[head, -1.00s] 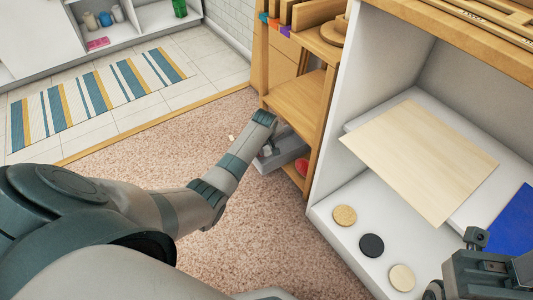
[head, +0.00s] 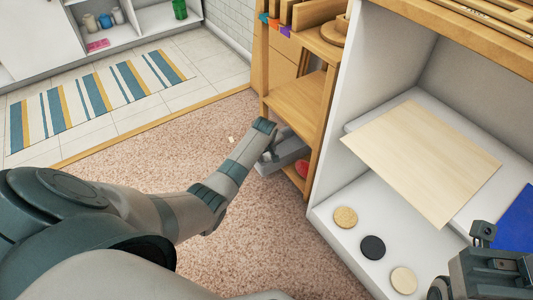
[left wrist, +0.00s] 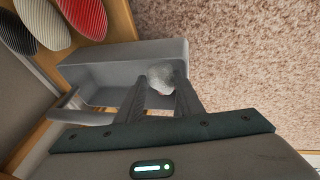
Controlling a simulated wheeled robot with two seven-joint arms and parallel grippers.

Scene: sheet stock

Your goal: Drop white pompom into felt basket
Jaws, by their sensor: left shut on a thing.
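The white pompom (left wrist: 160,78) is a small pale ball between the fingertips of my left gripper (left wrist: 161,88) in the left wrist view; the gripper is shut on it. The grey felt basket (left wrist: 150,50) lies behind the pompom and fingers there, its inside partly visible. In the head view the basket (head: 290,153) sits low on the wooden shelf unit, with my left gripper (head: 268,156) at its left side, and I cannot make out the pompom. My right gripper (head: 482,262) shows only partly at the lower right; its opening is unclear.
Red, white and dark ribbed items (left wrist: 83,17) lie beside the basket. A wooden shelf (head: 298,100) stands above it. A white cabinet at right holds a pale wood sheet (head: 420,160) and several round discs (head: 372,247). Carpet (head: 260,235) is open to the left.

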